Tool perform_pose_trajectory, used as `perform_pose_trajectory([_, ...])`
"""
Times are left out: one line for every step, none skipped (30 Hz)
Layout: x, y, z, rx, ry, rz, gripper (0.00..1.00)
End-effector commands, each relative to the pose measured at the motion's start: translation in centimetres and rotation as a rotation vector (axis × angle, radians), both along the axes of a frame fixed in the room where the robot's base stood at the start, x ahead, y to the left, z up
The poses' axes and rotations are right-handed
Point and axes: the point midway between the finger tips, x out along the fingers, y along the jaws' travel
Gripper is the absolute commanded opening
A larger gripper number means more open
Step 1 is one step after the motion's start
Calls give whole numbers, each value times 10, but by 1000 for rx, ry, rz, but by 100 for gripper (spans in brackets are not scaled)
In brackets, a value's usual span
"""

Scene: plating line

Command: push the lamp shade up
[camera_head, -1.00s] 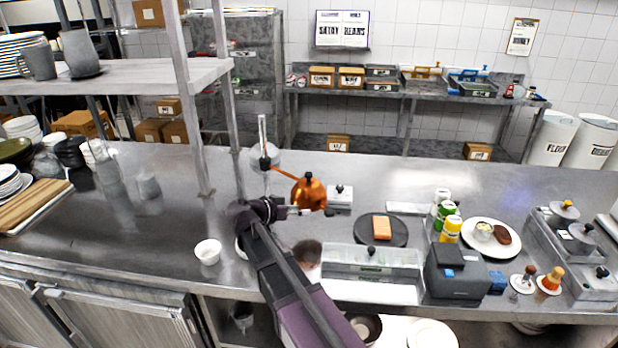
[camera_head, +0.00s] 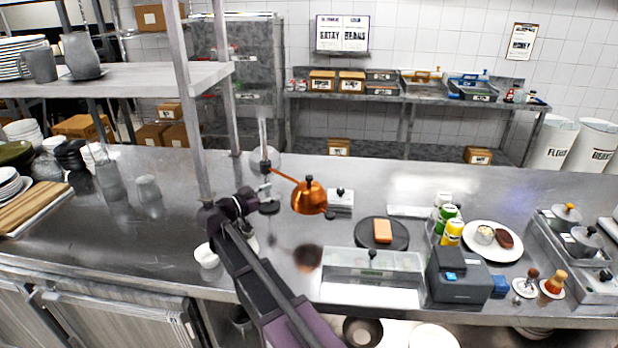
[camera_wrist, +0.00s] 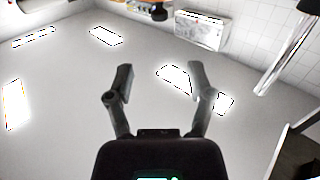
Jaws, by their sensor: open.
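The copper lamp shade (camera_head: 308,199) is a dome with a black knob on top, in the middle of the head view. A thin copper arm joins it to an upright metal post (camera_head: 263,135) at its left. The shade hangs low over the steel counter. My gripper (camera_head: 264,190) is left of the shade, near the post's lower part, and apart from the shade. In the wrist view my gripper (camera_wrist: 161,82) is open with nothing between its fingers.
A white box (camera_head: 341,199) stands right of the shade, and a dark round board (camera_head: 365,245) is in front. A white bowl (camera_head: 205,257) is partly behind my arm. A shelf upright (camera_head: 227,100) rises behind left. Bare counter (camera_head: 400,180) lies to the right.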

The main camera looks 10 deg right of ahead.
Motion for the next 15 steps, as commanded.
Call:
perform_pose_trajectory([1,-2,0,0,0,-1,69])
perform_pose_trajectory([2,-4,0,0,0,-1,69])
perform_pose_trajectory([3,-6,0,0,0,-2,69])
perform_pose_trajectory([4,-8,0,0,1,-2,69])
perform_pose_trajectory([5,-11,0,0,1,-2,69])
perform_pose_trajectory([7,-14,0,0,1,-2,69])
perform_pose_trajectory([9,-17,0,0,1,-2,69])
perform_pose_trajectory([10,-20,0,0,1,-2,69])
perform_pose_trajectory([12,-24,0,0,1,-2,69])
perform_pose_trajectory([14,-28,0,0,1,-3,69])
perform_pose_trajectory([16,-32,0,0,1,-3,69])
perform_pose_trajectory([19,-37,0,0,1,-3,69])
perform_pose_trajectory([20,-41,0,0,1,-3,69])
perform_pose_trajectory([22,-44,0,0,1,-3,69])
perform_pose_trajectory([25,-50,0,0,1,-4,69])
